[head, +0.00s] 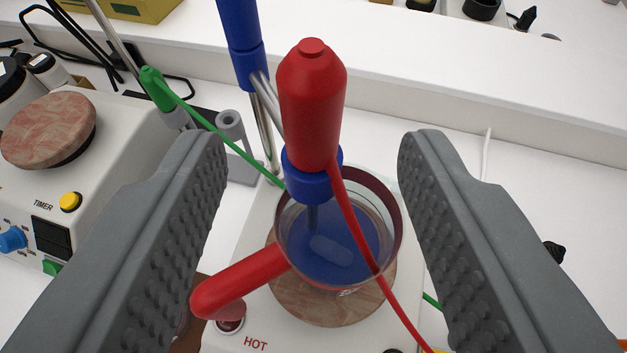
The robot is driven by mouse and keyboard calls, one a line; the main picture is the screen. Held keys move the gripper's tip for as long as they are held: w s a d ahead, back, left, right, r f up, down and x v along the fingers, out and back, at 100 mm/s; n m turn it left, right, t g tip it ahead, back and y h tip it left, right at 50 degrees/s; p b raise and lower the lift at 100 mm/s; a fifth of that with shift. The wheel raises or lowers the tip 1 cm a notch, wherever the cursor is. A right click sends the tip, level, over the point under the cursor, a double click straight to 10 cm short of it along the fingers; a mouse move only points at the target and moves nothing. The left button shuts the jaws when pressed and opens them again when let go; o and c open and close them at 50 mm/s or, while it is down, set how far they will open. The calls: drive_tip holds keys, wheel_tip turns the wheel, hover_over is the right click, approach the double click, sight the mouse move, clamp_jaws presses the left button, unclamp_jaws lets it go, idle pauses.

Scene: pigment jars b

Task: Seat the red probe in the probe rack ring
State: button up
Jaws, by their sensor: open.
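The red probe (312,115) stands upright near the middle of the view, with its red cable running down to the lower right. Its lower end passes into a blue ring (312,183) on the stand's side arm, above a glass pan of blue liquid (352,225). A thin dark tip shows below the ring. My gripper (315,145) is open, with one ridged grey finger on each side of the probe and clear gaps to both. A grey empty-looking ring or tube (231,126) stands behind left; I cannot tell if it is the probe rack ring.
The pan's red handle (240,282) points lower left over the hot plate (257,325). A blue-topped stand (240,45) rises close behind the probe. A green probe (157,88) sits in a grey holder, its cable crossing behind. A second hot plate (95,190) is at left.

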sight(311, 86)
drive_tip(key=x, duration=0.8)
drive_tip(key=shift+w, duration=0.1)
clamp_jaws()
